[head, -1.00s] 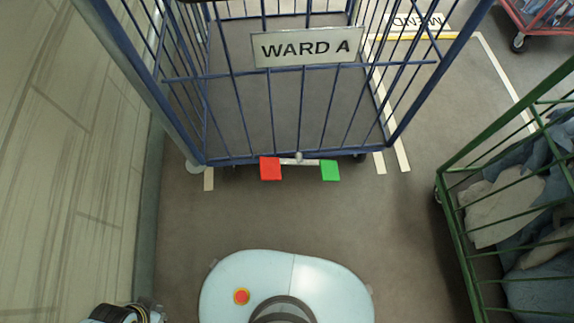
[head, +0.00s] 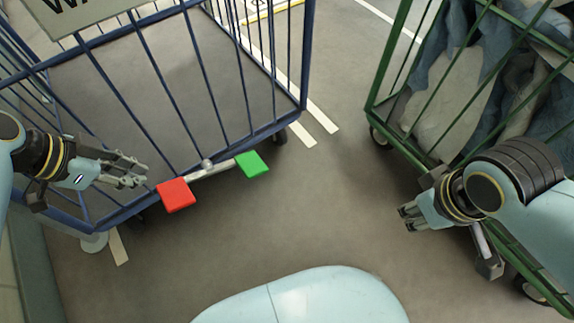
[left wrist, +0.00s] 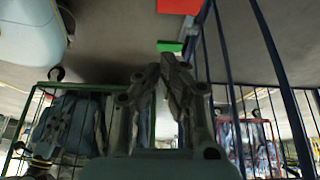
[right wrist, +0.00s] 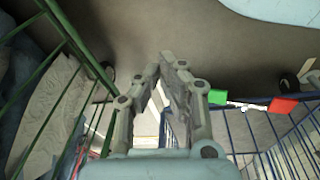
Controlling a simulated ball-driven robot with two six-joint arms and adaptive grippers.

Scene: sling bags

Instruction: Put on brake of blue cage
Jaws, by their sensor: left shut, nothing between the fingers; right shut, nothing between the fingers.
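The blue cage (head: 215,75) stands at the left in the head view, with a sign on its front. At its lower front edge a pale bar carries a red pedal (head: 176,194) and a green pedal (head: 252,165). The red pedal hangs a little lower in the picture. My left gripper (head: 142,172) is shut and empty, just left of the red pedal and apart from it. The left wrist view shows the red pedal (left wrist: 180,5) at the top edge. My right gripper (head: 408,217) is shut and empty, right of the green pedal, which the right wrist view also shows (right wrist: 217,97).
A green cage (head: 385,80) with grey and blue cloth stands at the right, close to my right arm. A wall (head: 18,255) is at the far left. White floor lines (head: 300,120) run beside the blue cage. Bare floor lies between the cages.

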